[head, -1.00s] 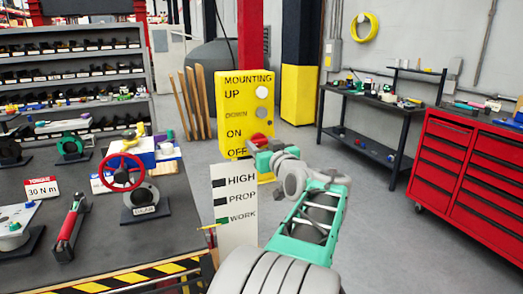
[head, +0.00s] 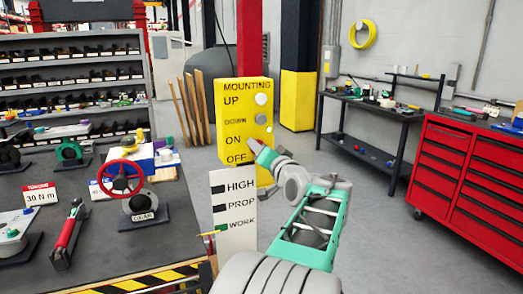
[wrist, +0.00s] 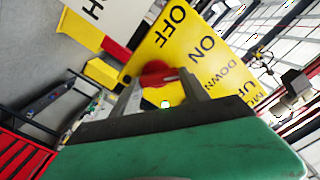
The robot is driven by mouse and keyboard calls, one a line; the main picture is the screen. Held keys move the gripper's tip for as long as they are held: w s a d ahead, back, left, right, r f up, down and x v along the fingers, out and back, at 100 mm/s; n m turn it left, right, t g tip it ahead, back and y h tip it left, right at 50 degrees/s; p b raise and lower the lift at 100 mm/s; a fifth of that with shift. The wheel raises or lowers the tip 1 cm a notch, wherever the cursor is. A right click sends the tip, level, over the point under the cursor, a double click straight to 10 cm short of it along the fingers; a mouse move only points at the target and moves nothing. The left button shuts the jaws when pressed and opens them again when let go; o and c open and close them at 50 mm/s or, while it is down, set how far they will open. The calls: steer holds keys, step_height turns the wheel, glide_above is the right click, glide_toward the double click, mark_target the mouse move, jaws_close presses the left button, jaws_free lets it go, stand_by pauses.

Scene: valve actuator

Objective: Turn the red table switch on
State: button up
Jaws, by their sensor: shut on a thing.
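The yellow panel (head: 229,122) stands upright beyond the bench, lettered MOUNTING, UP, DOWN, ON and OFF. The red switch (wrist: 154,70) is a round knob on its face near ON and OFF, seen in the wrist view. My gripper (wrist: 158,77) has one finger on each side of the knob and is shut on it. In the head view my gripper (head: 257,147) reaches the panel's right edge beside ON and OFF and hides most of the knob. The exact angle of the knob is hard to tell.
A white HIGH, PROP, WORK sign (head: 234,232) stands just below the panel, left of my arm. The bench (head: 100,250) with a red handwheel (head: 121,176) is at left. A red tool cabinet (head: 463,175) is at right. Open floor lies between.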

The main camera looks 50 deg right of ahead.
steer(key=shift+r, duration=0.1)
stand_by(0.4)
steer(key=o, duration=1.4)
steer(key=b+v, duration=0.1)
steer(key=v, duration=0.6)
steer(key=shift+s+a, duration=0.15)
steer(key=shift+s, duration=0.25)
